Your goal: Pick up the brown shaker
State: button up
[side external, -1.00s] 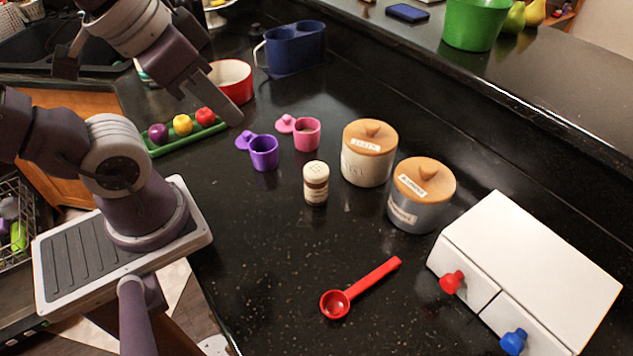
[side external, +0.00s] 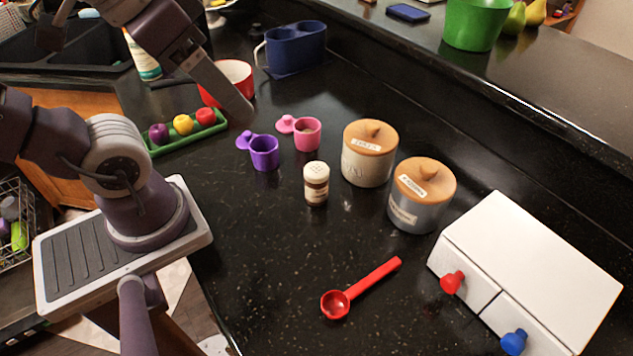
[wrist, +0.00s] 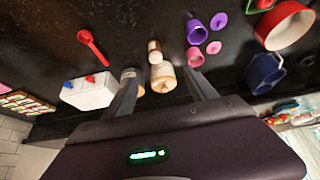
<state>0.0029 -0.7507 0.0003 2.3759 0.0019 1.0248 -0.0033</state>
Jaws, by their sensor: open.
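The brown shaker (side external: 316,183) stands upright on the black counter, with a pale perforated top and a brown band around its body. In the wrist view the shaker (wrist: 154,52) is ahead of the fingers, just beyond a lidded canister. My gripper (side external: 232,98) is at the upper left of the side view, above the counter near the red bowl and apart from the shaker. One finger shows clearly there. The wrist view shows both fingers of my gripper (wrist: 160,78) spread wide with nothing held between them.
A cream canister (side external: 367,158) and grey canister (side external: 416,200) stand right of the shaker. Purple (side external: 264,153) and pink (side external: 306,135) cups are at its left. A red spoon (side external: 360,287), white drawer box (side external: 530,262), green tray (side external: 188,137) and red bowl (side external: 238,75) surround open counter.

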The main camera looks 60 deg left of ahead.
jog(key=r+m, duration=0.1)
jog(key=r, duration=0.1)
jog(key=m+y, duration=1.2)
jog(key=m, duration=0.9)
send_over(314, 179)
jog(key=s, duration=0.1)
notch_tip(314, 179, down, 2)
jog(key=d+m, duration=0.2)
jog(key=shift+t, duration=0.4)
jog(key=f, duration=1.3)
jog(key=a+f, duration=0.1)
jog(key=f, duration=0.5)
jog(key=shift+w+f, duration=0.2)
jog(key=shift+f, duration=0.2)
jog(key=x, duration=0.6)
jog(key=shift+w+d+f, duration=0.15)
jog(key=shift+w+f, duration=0.2)
jog(key=shift+f, duration=0.1)
jog(key=shift+w+f, duration=0.15)
grip_shut()
